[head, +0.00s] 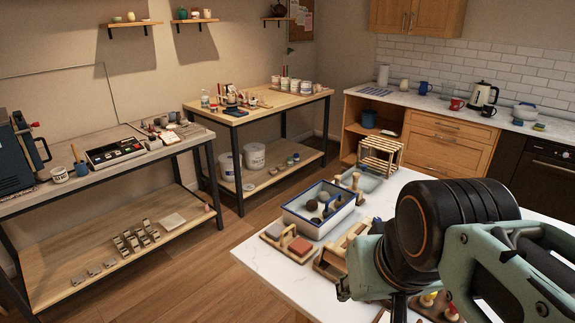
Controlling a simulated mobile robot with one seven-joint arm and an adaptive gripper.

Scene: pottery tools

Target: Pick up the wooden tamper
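The white-topped table (262,247) in the lower right bears pottery tools. A small upright wooden piece (355,181) with a knobbed end stands behind the white tray and may be the wooden tamper, but it is too small to be sure. The white tray (318,209) with a blue rim holds several dark rounded tools. My arm's end, teal and black, covers the right part of the table, with my gripper (400,306) pointing down at the bottom edge. Its fingertips are hidden or cut off, so I cannot tell its opening or whether it touches anything.
Wooden holders (290,241) with blocks lie in front of the tray, and a clear grey bin (362,184) stands behind it. Small red and yellow knobbed items (440,303) show below my arm. Two workbenches line the left wall. Open wooden floor (195,273) lies left of the table.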

